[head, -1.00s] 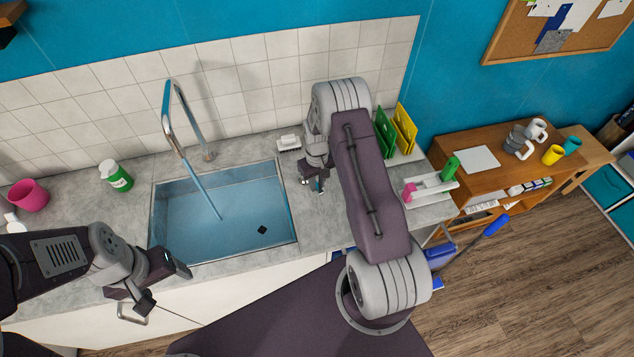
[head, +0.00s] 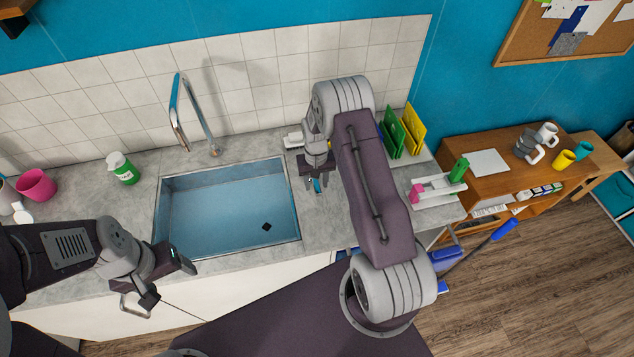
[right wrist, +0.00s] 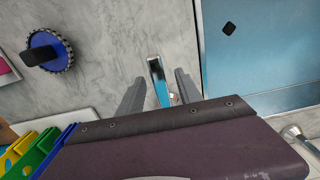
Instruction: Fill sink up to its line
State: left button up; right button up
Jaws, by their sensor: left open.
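The sink (head: 157,225) is a rectangular metal basin in the counter with blue, water-like content inside. I cannot make out a fill line. The tall chrome faucet (head: 183,100) arches over its back edge, and no stream falls from it. A small lever with a blue face (right wrist: 158,82) stands on the counter right of the sink. My right gripper (head: 316,188) is over this lever; in the right wrist view its fingers (right wrist: 157,88) are apart on either side of it, with gaps. My left gripper (head: 168,281) is open and empty in front of the sink's front-left corner.
A small white item (head: 293,140) lies behind my right gripper. Green and yellow boards (head: 412,128) stand in a rack at the right. The counter just left of the sink is clear.

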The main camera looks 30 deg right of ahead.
aim_at(316, 185)
jog(key=shift+r, duration=0.2)
notch_tip(316, 185, up, 9)
jog(key=b, duration=0.2)
jog(key=shift+f, duration=0.15)
jog(key=shift+f+b, duration=0.1)
jog(key=shift+b, duration=0.25)
jog(key=s+a+f+n+t+b, duration=0.1)
jog(key=s+a+b, duration=0.5)
jog(key=s, duration=1.2)
jog(key=shift+a+n, duration=0.9)
jog(key=shift+a, duration=0.15)
